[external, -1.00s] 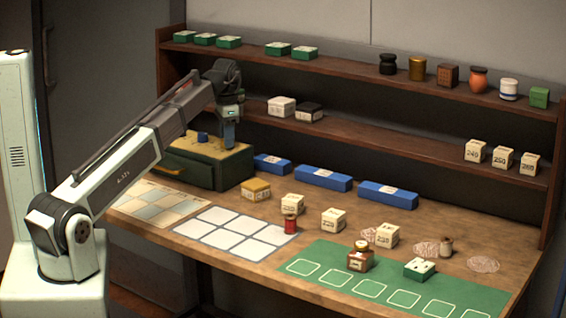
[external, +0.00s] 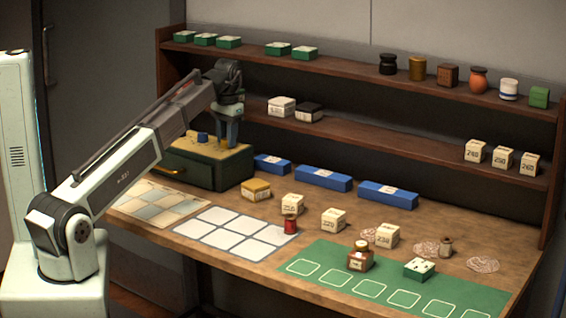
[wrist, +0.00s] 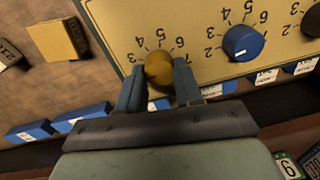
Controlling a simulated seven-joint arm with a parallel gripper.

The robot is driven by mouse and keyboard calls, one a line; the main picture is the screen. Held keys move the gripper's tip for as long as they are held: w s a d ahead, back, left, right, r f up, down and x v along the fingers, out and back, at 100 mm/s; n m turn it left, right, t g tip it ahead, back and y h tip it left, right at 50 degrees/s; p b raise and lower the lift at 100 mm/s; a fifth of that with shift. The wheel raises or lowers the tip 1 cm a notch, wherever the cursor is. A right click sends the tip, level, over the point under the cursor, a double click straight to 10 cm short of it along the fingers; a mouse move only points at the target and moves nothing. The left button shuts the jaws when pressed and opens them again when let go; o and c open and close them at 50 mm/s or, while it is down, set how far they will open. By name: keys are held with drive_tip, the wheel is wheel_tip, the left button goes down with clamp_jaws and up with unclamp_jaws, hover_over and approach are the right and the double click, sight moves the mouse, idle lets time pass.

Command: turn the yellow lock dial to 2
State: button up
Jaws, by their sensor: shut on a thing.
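The yellow lock dial (wrist: 159,66) sits on the pale yellow top panel (wrist: 200,16) of a green box (external: 187,170). Printed numbers ring the dial in the wrist view. My gripper (wrist: 160,76) points down at the panel, with one finger on each side of the dial, and is shut on it. In the external view my gripper (external: 229,141) stands over the right part of the box top and hides the yellow dial. The dial's pointer mark cannot be made out, so its setting cannot be told.
A blue dial (wrist: 243,42) with a white mark is beside the yellow one, and a dark dial (wrist: 312,20) is farther right. Blue boxes (external: 323,179) and a yellow-topped block (external: 256,190) lie to the right of the green box. A wooden shelf (external: 365,133) stands close behind.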

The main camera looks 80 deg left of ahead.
drive_tip(key=o, duration=1)
drive_tip(key=shift+o, duration=0.2)
drive_tip(key=shift+r, duration=0.1)
drive_tip(key=shift+w+d+r, duration=0.1)
drive_tip(key=shift+d+r, duration=0.05)
drive_tip(key=shift+r, duration=3.5)
